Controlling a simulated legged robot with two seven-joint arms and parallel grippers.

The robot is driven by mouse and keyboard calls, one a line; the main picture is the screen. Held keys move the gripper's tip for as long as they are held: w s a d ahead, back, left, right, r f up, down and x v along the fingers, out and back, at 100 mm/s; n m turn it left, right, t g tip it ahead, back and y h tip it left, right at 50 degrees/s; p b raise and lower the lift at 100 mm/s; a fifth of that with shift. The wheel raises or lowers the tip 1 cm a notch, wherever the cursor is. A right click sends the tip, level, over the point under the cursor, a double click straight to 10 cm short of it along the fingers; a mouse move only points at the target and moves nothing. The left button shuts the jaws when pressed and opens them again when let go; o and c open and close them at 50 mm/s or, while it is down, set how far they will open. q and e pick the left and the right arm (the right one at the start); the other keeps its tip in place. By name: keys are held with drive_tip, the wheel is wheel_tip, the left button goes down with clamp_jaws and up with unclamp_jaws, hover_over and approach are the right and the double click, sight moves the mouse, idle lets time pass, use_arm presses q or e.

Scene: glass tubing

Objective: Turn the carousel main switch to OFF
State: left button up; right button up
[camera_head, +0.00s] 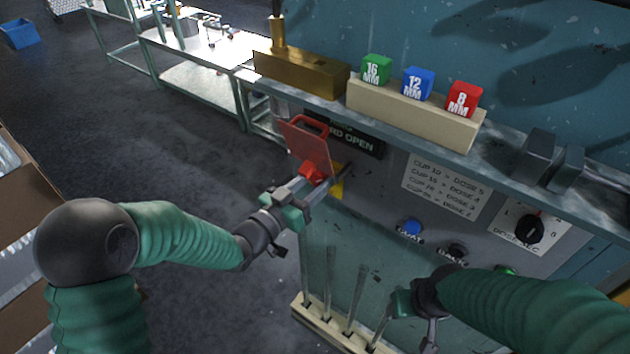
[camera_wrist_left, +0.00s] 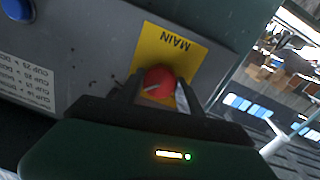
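The main switch is a red knob (camera_head: 312,174) on a yellow plate (camera_head: 337,183) on the grey panel. The left wrist view shows the knob (camera_wrist_left: 159,82) close up, with MAIN upside down on the plate (camera_wrist_left: 168,50). A red guard flap (camera_head: 306,143) stands raised above it in the head view. My left gripper (camera_head: 322,180) is at the knob, with one finger on each side; the fingers look apart, and contact is unclear. My right gripper (camera_head: 408,318) hangs low near a rod rack, its fingers partly hidden.
A pale rack (camera_head: 328,329) with several rods stands below the panel. A blue button (camera_head: 412,227) and a black dial (camera_head: 529,229) are on the panel. Above, the ledge carries a brass block (camera_head: 300,72) and a holder (camera_head: 412,112) with green, blue and red blocks.

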use_arm(q)
drive_tip(key=shift+c, duration=1.2)
drive_tip(key=c, duration=0.4)
